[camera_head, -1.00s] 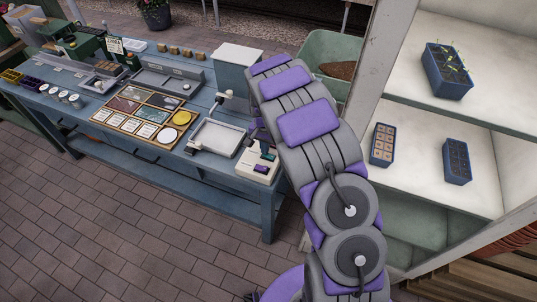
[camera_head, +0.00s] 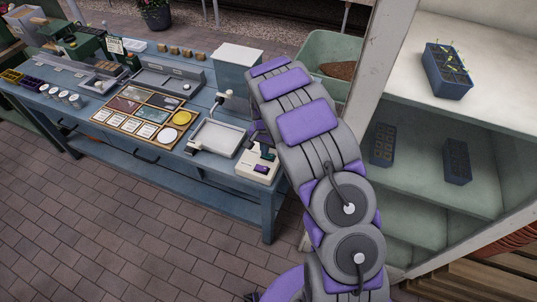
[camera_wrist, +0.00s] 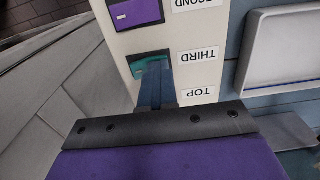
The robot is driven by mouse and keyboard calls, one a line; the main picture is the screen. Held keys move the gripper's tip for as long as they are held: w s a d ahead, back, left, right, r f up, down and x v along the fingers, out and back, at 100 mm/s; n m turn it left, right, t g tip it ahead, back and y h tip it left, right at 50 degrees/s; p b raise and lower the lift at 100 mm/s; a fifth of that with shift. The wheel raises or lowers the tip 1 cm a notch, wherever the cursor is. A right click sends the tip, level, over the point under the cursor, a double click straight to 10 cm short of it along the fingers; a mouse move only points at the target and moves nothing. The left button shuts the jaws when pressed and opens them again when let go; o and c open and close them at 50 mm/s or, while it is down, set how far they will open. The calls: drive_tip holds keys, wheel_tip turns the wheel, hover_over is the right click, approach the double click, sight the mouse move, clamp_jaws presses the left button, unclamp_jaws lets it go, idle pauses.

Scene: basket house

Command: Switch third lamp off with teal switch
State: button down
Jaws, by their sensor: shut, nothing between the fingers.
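The white switch box (camera_head: 257,168) stands at the right end of the blue bench. In the wrist view its labels appear upside down. The teal switch (camera_wrist: 147,63) sits beside the label THIRD (camera_wrist: 198,56). My gripper (camera_wrist: 156,88) is shut and empty, its fingertips at the teal switch, seemingly touching it and covering part of it. A purple switch (camera_wrist: 136,12) sits beside the label SECOND. Any switch beside the label TOP is hidden by my gripper. On the shelf unit, the lower compartment (camera_head: 415,190) is dim, while the upper shelf (camera_head: 400,78) is brightly lit.
A scale-like tray (camera_head: 216,138) lies just left of the switch box, with a wooden board of tiles beyond it. A green tub (camera_head: 322,46) stands behind my arm. Blue seed trays (camera_head: 447,70) sit on the shelves. The brick floor in front is clear.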

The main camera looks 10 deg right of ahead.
drive_tip(key=shift+r+p, duration=1.3)
drive_tip(key=shift+r, duration=2.15)
drive_tip(key=s+d+r+n, duration=0.2)
drive_tip(key=s+r, duration=1.3)
drive_tip(key=s, duration=0.2)
drive_tip(key=s+a+r+n+g, duration=0.1)
drive_tip(key=s+r+n, duration=0.1)
drive_tip(key=s, duration=1)
drive_tip(key=s+a+r+n, duration=0.1)
drive_tip(key=s+r+n, duration=0.1)
drive_tip(key=s, duration=1.1)
drive_tip(key=shift+r+n+g, duration=0.4)
drive_tip(key=shift+n, duration=0.2)
